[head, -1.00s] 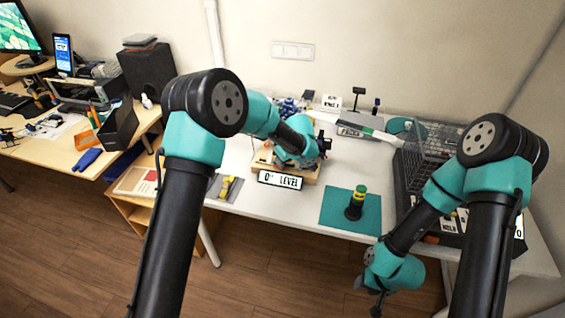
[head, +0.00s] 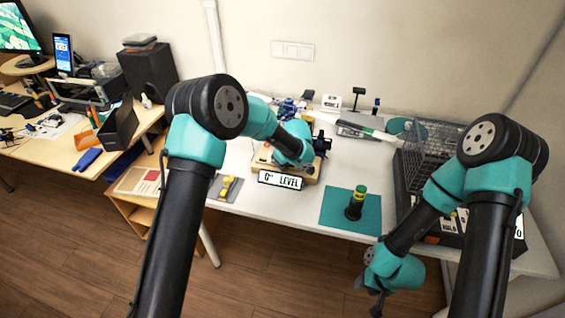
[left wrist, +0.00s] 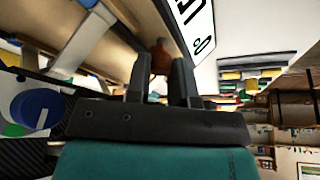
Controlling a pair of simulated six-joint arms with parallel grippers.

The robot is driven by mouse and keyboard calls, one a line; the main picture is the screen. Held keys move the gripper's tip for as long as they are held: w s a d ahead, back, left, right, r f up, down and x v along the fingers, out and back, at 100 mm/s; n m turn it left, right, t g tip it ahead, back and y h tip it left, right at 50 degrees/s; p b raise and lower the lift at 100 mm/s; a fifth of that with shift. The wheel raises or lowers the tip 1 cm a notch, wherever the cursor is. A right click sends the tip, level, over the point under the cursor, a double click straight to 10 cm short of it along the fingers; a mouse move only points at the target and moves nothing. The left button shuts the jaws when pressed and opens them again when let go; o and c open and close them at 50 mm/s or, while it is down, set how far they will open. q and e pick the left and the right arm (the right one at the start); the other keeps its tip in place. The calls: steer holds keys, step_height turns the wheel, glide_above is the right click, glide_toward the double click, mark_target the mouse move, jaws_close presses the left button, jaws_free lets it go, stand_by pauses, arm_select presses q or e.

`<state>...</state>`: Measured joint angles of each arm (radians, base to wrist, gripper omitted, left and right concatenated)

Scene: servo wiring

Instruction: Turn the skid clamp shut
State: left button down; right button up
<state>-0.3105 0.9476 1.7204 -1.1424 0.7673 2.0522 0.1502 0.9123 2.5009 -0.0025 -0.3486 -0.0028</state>
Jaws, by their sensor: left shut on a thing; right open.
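A wooden board (head: 300,171) with a "0° LEVEL" sign (head: 281,180) stands on the white table. My left gripper (left wrist: 160,72) is beside the board. In the left wrist view its two fingers are shut on a small reddish-brown knob (left wrist: 160,53), next to the sign, which also shows there (left wrist: 195,22). I take the knob for the handle of the skid clamp; the rest of the clamp is hidden or unclear. In the head view my left arm covers the left fingertips. My right gripper (head: 376,298) is open and empty, low in front of the table edge.
A green mat (head: 335,213) bears a dark cylinder with a green-yellow top (head: 356,203). A grey pad with a yellow item (head: 228,187) lies at the table's left edge. A wire basket (head: 432,143) stands at the right. A white bar with a green band (head: 373,133) lies behind.

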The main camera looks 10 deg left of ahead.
arm_select(q)
steer(key=m+t+h, duration=0.1)
steer(key=m, duration=0.3)
steer(key=shift+m, duration=0.3)
steer(key=c, duration=1.3)
jaws_free()
steer(key=shift+s, duration=0.1)
steer(key=shift+o, duration=0.2)
steer(key=v, duration=1.7)
steer(key=shift+s+a+r, duration=0.15)
steer(key=shift+a+r, duration=0.1)
steer(key=shift+a, duration=0.05)
